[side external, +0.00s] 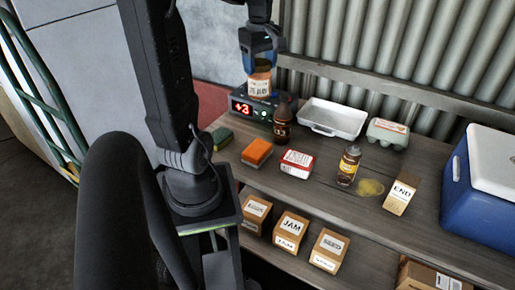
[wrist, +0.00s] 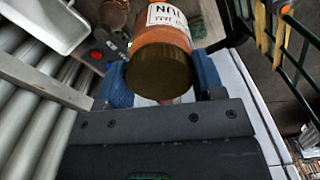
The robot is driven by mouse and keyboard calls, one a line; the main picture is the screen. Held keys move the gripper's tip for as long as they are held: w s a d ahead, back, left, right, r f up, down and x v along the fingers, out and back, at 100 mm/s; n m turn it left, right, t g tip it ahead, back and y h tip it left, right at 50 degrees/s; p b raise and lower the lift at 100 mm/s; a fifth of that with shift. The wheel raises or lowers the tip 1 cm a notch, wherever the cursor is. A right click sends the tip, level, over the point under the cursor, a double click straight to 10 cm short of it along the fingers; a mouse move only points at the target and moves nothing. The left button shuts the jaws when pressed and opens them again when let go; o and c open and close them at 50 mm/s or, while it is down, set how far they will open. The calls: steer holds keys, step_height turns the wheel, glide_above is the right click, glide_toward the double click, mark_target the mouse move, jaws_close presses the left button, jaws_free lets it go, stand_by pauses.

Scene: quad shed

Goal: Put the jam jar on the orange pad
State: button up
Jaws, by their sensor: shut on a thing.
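My gripper (side external: 262,50) is shut on the jam jar (side external: 260,80), an orange jar with a white label. The jar is upright just above or on a black device with a red "+3" display (side external: 255,108); I cannot tell whether they touch. In the wrist view, the blue fingertips (wrist: 162,85) sit on both sides of the jar (wrist: 163,48), at its gold-brown lid. The orange pad (side external: 257,151) is a small orange block lying on the bench in front of the device, with nothing on it.
A dark bottle (side external: 282,124) stands beside the device. A red-and-white tin (side external: 297,163) lies right of the pad, a green sponge (side external: 222,138) left. A white tray (side external: 340,117), brown bottle (side external: 348,166), yellow spill (side external: 370,187) and blue cooler (side external: 480,185) are further right.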

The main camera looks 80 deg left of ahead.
step_height(320, 180, down, 19)
steer(key=shift+s+d, duration=0.15)
steer(key=shift+s, duration=0.2)
steer(key=shift+f, duration=0.15)
steer(key=o, duration=1.2)
steer(key=shift+o, duration=0.2)
